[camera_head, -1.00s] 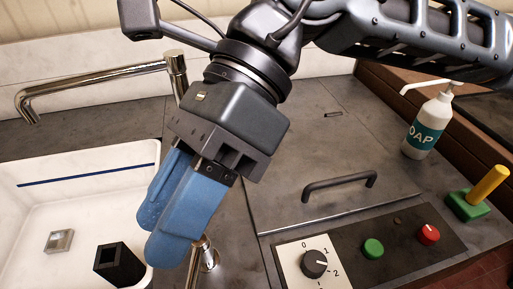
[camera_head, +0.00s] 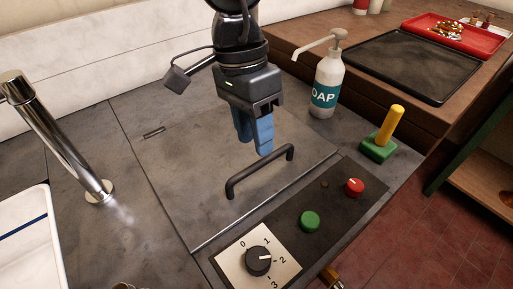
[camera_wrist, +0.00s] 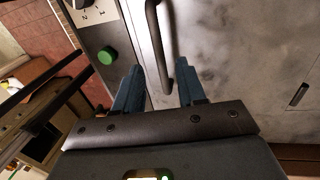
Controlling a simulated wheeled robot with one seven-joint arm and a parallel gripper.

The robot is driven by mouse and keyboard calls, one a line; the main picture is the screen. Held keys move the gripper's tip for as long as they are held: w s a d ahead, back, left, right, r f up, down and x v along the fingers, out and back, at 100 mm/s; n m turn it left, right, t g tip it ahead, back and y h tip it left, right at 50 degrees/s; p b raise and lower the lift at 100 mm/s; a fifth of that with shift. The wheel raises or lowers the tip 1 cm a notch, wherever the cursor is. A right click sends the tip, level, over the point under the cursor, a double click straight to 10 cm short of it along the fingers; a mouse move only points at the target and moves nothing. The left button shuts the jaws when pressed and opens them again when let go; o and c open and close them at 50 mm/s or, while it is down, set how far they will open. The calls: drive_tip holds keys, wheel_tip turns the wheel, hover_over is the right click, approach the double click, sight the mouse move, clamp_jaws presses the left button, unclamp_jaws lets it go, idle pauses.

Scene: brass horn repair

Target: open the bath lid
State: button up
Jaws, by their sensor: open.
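The bath lid (camera_head: 200,165) is a flat grey metal panel set in the counter, and it lies closed. A dark bar handle (camera_head: 258,172) stands near its front edge. My gripper (camera_head: 257,148), with blue fingers, is open above the lid, just behind the right part of the handle. In the wrist view, the handle (camera_wrist: 155,40) runs down to an end between the two blue fingers (camera_wrist: 158,88). I cannot tell whether the fingers touch it.
A control panel in front of the lid has a dial (camera_head: 258,261), a green button (camera_head: 310,221) and a red knob (camera_head: 355,187). A soap bottle (camera_head: 326,85) and a green block with yellow handle (camera_head: 383,140) stand right. A faucet (camera_head: 60,140) and sink (camera_head: 30,245) are left.

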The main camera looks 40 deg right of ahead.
sight(258, 162)
drive_tip(key=shift+s+a+f, duration=0.1)
drive_tip(key=shift+s+f, duration=0.15)
drive_tip(key=shift+f, duration=0.75)
drive_tip(key=shift+s+f, duration=0.2)
drive_tip(key=shift+f, duration=0.8)
drive_tip(key=shift+c, duration=0.3)
clamp_jaws()
